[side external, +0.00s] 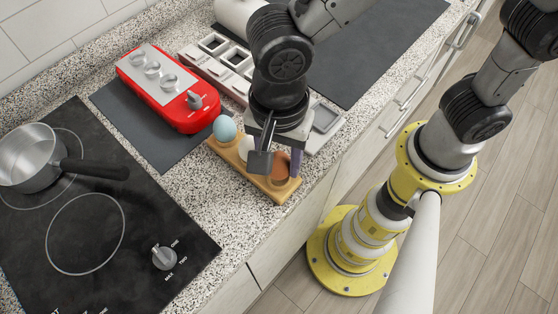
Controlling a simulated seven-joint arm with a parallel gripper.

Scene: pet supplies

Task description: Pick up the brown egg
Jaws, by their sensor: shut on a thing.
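The brown egg (282,168) is at the right end of a small wooden egg holder (284,191) near the counter's front edge. My gripper (277,162) points down over that end, with its fingers on either side of the brown egg, shut on it. The near finger hides part of the egg. The egg is at or just above its place in the holder; I cannot tell whether it is clear of the wood. A light blue egg (225,128) sits at the left end, and a white egg (246,148) in the middle is partly hidden by my gripper.
A red appliance with metal knobs (167,88) stands behind on a dark mat (155,132). A grey tray with compartments (213,62) lies behind my gripper. A black cooktop (120,215) with a saucepan (32,158) is at left. Speckled counter is free around the holder's left side.

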